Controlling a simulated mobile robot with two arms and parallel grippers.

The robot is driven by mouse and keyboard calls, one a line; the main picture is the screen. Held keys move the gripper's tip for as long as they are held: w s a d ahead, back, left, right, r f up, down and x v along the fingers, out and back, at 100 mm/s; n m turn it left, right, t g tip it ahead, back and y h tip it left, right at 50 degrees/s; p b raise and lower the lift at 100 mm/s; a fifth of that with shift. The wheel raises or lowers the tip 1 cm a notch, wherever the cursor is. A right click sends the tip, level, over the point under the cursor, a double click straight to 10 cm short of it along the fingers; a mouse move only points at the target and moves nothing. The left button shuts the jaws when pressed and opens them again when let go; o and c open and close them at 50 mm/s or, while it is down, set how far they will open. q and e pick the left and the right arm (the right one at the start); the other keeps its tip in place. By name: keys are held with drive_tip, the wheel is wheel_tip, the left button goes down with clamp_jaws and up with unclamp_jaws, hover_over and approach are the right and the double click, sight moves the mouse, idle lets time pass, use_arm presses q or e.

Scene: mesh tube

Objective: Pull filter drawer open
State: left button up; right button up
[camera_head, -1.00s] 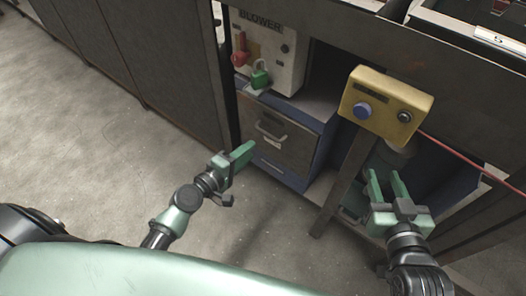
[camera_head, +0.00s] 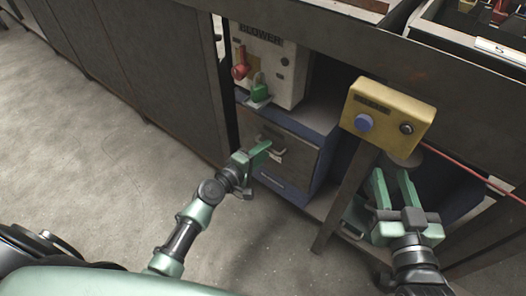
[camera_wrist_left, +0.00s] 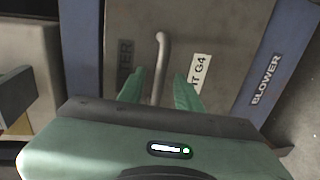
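The filter drawer (camera_head: 302,158) is a grey-brown front set in a blue cabinet below the blower panel, and it looks closed. Its metal bar handle (camera_head: 277,152) is partly hidden by my left gripper (camera_head: 264,151). In the left wrist view the handle (camera_wrist_left: 160,65) lies between the two green fingers of my left gripper (camera_wrist_left: 158,88), which are apart. I cannot tell whether they touch the handle. The drawer front (camera_wrist_left: 222,25) carries a dark label and a white label ending in "G4". My right gripper (camera_head: 391,176) is open and empty, right of the post.
The blower panel (camera_head: 298,63) above the drawer has a red lever (camera_head: 240,70) and a green padlock (camera_head: 259,90). A yellow button box (camera_head: 387,112) on a slanted post (camera_head: 341,195) stands right of the drawer. The floor (camera_head: 110,190) in front is clear.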

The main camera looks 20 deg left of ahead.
use_arm(q)
clamp_jaws()
idle(1.3)
